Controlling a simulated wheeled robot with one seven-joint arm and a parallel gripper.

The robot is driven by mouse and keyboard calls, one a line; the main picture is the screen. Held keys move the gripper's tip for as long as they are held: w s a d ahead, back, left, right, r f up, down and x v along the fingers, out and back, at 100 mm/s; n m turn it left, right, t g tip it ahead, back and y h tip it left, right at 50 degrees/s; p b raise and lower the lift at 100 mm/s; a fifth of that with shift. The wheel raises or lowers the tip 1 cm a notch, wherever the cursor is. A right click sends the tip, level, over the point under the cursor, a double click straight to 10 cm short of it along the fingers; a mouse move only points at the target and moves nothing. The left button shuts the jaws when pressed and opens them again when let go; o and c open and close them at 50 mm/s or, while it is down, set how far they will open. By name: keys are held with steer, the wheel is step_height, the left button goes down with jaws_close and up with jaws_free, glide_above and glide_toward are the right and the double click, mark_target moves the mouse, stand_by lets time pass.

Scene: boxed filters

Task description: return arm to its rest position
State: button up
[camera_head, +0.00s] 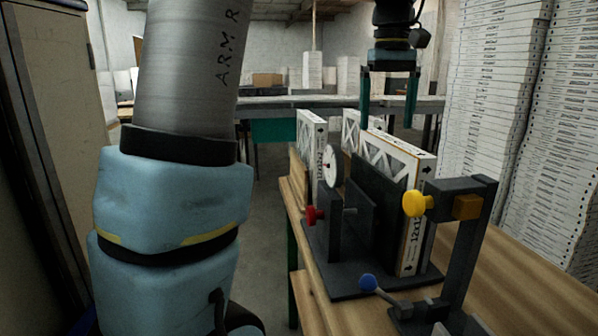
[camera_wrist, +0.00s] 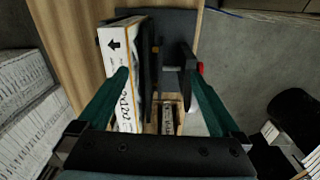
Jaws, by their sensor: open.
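My gripper (camera_head: 389,98) hangs above the wooden bench at the upper right of the head view, its two teal fingers pointing down and spread apart with nothing between them. Below it, a boxed filter (camera_head: 413,232) stands upright in a dark fixture (camera_head: 373,283) on the bench. In the wrist view, the fingers (camera_wrist: 165,98) are wide apart, and the boxed filter (camera_wrist: 119,75) shows below, near the left finger. My arm fills the left middle of the head view.
More boxed filters (camera_head: 311,135) stand behind the fixture on the wooden bench (camera_head: 530,300). The fixture carries a dial gauge (camera_head: 330,166), a red knob (camera_head: 315,215), a yellow knob (camera_head: 414,204) and a blue-balled lever (camera_head: 368,283). Tall white stacks (camera_head: 490,120) stand at right. A cabinet (camera_head: 62,100) is at left.

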steer(key=a+f+m, duration=0.1)
steer(key=a+f, duration=1.1)
steer(key=f, duration=0.1)
steer(key=s+a+f+m+t, duration=0.1)
steer(key=s+a+f, duration=0.7)
steer(key=a+f, duration=0.3)
steer(key=shift+a+f+m, duration=0.2)
steer(key=shift+a+m, duration=0.1)
steer(key=shift+a, duration=0.1)
steer(key=shift+s, duration=0.1)
steer(key=shift+c, duration=0.7)
